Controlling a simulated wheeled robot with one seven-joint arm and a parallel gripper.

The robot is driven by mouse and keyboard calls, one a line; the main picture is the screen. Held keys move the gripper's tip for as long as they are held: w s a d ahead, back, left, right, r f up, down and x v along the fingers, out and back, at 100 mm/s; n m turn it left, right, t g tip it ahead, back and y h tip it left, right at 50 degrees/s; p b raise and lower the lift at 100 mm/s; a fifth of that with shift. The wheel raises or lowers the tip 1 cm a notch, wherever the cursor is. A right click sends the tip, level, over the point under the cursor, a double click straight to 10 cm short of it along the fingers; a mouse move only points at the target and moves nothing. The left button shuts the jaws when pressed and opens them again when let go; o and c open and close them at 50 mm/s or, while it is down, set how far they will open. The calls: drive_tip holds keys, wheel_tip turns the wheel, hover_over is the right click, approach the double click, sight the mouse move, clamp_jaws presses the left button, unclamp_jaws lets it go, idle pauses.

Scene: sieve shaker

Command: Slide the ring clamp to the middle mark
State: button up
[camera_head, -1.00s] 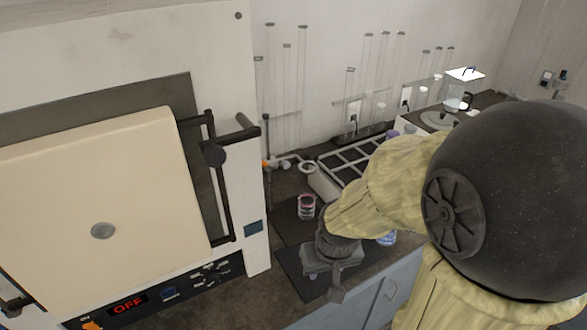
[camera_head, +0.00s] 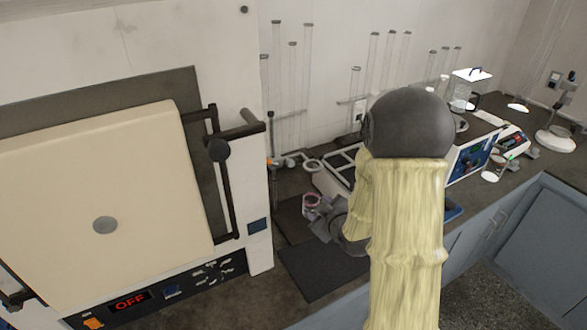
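A pale ring (camera_head: 313,165), which looks like the ring clamp, is at the back of the bench beside the furnace. It sits low, near a thin upright rod (camera_head: 271,135) with a small orange part. I cannot make out any middle mark. My gripper (camera_head: 322,212) is over the dark mats, in front of and below the ring in the picture, and apart from it. It is right beside a small glass jar with a pinkish rim (camera_head: 311,203); whether it touches the jar is unclear. My forearm hides part of the gripper, and its fingers are too small to read.
A large furnace (camera_head: 100,190) showing OFF fills the left, its handle jutting toward the bench. A grey rack (camera_head: 335,172) and tall glass tubes (camera_head: 306,85) stand behind. A blue-panelled device (camera_head: 472,158) is at right. The front mat (camera_head: 318,270) is clear.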

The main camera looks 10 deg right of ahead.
sight(292, 164)
drive_tip(key=n+t+y, duration=0.1)
drive_tip(key=w+n+t+y, duration=0.1)
drive_tip(key=t, duration=0.1)
drive_tip(key=w+n+t, duration=0.1)
drive_tip(key=t, duration=0.1)
drive_tip(key=shift+d+r+n+y, duration=0.3)
drive_tip(key=shift+d+r+y, duration=0.05)
drive_tip(key=shift+y, duration=0.05)
drive_tip(key=p+x, duration=0.2)
drive_tip(key=x, duration=0.6)
drive_tip(key=p+x, duration=0.2)
drive_tip(key=x, duration=0.6)
drive_tip(key=shift+w+a+r+p, duration=0.15)
drive_tip(key=shift+w+a+p, duration=0.05)
drive_tip(key=shift+a+p, duration=0.1)
drive_tip(key=shift+w, duration=0.45)
drive_tip(key=shift+d, duration=0.1)
clamp_jaws()
